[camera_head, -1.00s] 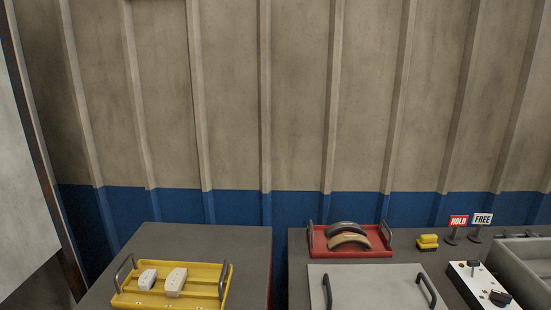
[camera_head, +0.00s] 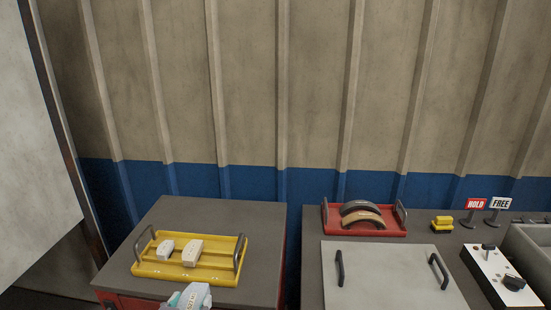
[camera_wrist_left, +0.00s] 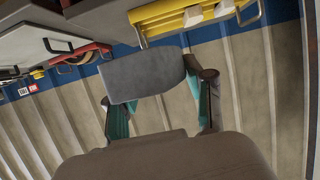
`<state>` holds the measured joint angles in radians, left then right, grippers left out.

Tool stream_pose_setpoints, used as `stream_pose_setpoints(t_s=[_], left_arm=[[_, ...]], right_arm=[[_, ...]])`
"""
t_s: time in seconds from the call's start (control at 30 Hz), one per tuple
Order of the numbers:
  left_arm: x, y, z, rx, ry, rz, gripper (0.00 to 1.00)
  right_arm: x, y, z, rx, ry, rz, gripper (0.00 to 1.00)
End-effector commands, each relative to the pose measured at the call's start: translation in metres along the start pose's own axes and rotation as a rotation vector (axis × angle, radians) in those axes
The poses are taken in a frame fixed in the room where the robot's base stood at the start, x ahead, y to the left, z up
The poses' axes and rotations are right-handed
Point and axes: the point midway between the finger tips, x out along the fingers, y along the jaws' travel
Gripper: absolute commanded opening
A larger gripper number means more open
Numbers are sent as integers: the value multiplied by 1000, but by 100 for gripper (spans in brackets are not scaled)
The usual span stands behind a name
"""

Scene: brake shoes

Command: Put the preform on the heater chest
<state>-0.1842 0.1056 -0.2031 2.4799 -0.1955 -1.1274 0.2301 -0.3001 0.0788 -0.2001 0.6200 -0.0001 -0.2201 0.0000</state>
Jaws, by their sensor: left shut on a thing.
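My left gripper (camera_head: 190,297) shows at the bottom edge of the head view, in front of the left bench. In the left wrist view, its teal fingers (camera_wrist_left: 160,112) are shut on a grey slab, which I take as the preform (camera_wrist_left: 143,78). The slab spans between the fingers, clear of any surface. A pale grey flat top with two dark handles (camera_head: 385,280), which looks like the heater chest, is at the lower right of the head view. Its front is cut off. My right gripper is not in view.
The yellow tray (camera_head: 150,269) on the left bench holds two pale blocks (camera_head: 178,251). A red tray (camera_head: 335,225) with curved shoes stands behind the pale top. Yellow blocks, HOLD and FREE signs and a white control box (camera_head: 495,275) are at right.

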Motion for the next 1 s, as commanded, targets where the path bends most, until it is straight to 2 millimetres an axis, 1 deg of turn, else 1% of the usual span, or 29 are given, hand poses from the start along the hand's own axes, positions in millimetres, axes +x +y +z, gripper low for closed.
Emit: stream_pose_setpoints(t_s=[0.1,0.17,0.27,0.37,0.4,0.47,0.5,0.6,0.7,0.83,0.9,1.0], left_arm=[[1,0,-1,1,2,1,11],[7,2,-2,5,3,7,11],[30,9,-6,18,7,32,11],[68,18,-16,38,10,67,11],[86,21,-21,45,11,80,11],[112,22,-30,55,10,95,11],[129,22,-37,59,10,103,11],[164,17,-54,61,7,110,11],[191,8,-72,57,5,109,11],[213,-4,-88,48,3,102,11],[219,-7,-92,43,2,100,11],[223,-10,-95,40,2,99,11]], right_arm=[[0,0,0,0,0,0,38],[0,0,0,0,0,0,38],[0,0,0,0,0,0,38],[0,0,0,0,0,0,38],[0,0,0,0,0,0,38],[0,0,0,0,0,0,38],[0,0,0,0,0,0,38],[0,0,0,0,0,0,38],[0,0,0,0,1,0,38],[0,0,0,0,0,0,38],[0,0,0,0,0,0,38],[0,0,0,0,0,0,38]])
